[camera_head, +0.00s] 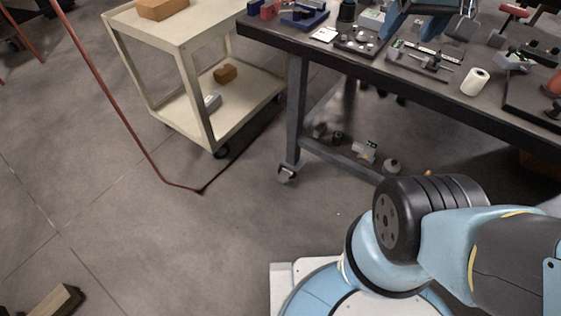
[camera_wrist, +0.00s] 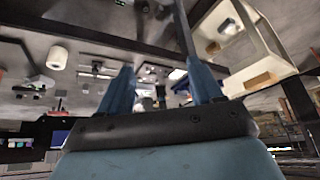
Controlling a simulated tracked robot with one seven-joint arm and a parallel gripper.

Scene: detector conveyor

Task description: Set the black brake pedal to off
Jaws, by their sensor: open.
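My gripper (camera_wrist: 160,67) shows in the wrist view with its two blue fingers spread apart and nothing between them. It is over or near the dark workbench (camera_wrist: 100,37), which appears upside down there. Blue parts at the top edge of the head view look like my gripper, but they are cut off. I cannot pick out the black brake pedal with certainty in either view. Several small dark and grey devices stand on the workbench (camera_head: 400,75) in the head view, too small or cut off to tell a pedal or its position.
A white roll (camera_head: 474,82) stands near the bench's front edge and also shows in the wrist view (camera_wrist: 57,57). A cream cart (camera_head: 215,122) with brown boxes stands left of the bench. A red cable lies by the cart. The floor at left is mostly clear.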

